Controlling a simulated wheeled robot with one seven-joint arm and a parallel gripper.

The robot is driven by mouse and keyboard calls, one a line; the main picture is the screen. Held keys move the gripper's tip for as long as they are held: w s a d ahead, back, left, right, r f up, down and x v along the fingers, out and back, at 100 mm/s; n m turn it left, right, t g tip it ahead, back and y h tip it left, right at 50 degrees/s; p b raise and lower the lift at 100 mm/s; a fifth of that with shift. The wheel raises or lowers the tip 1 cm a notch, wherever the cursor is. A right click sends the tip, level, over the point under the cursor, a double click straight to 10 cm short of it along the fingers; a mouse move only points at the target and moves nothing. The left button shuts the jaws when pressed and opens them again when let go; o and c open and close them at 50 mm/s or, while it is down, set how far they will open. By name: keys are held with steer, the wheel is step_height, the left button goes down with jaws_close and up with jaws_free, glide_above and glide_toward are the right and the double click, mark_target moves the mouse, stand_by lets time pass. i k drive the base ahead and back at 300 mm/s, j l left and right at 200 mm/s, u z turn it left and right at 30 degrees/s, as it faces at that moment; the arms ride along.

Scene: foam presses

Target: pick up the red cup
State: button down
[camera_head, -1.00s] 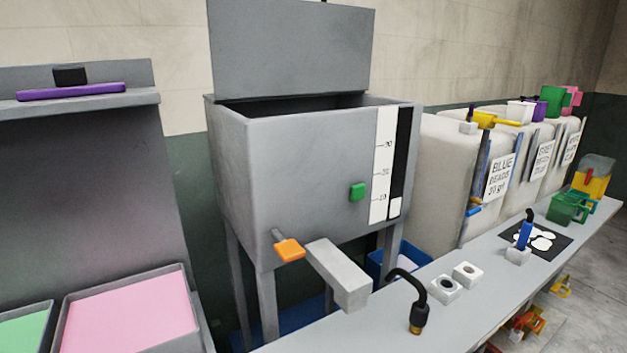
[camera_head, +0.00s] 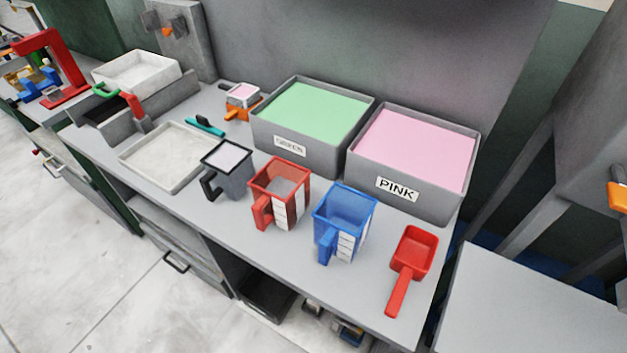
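The red cup (camera_head: 290,187) stands upright on the grey bench in the head view, near the middle of the picture. It is a square, see-through measuring cup with a white scale strip on its side and a handle toward the front left. A dark grey cup (camera_head: 233,172) stands to its left and a blue cup (camera_head: 345,215) to its right, both apart from it. My gripper is not in the head view.
Bins of green (camera_head: 312,113) and pink (camera_head: 418,148) material stand behind the cups. A red scoop (camera_head: 413,255) lies right of the blue cup. A shallow white tray (camera_head: 165,156) lies at left. A red press (camera_head: 58,68) stands far left. The bench's front edge is close to the cups.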

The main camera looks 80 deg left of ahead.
mark_target(280, 190)
steer(key=u, duration=2.7)
steer(key=j, duration=0.7)
steer(key=i+j, duration=0.15)
steer(key=j, duration=0.55)
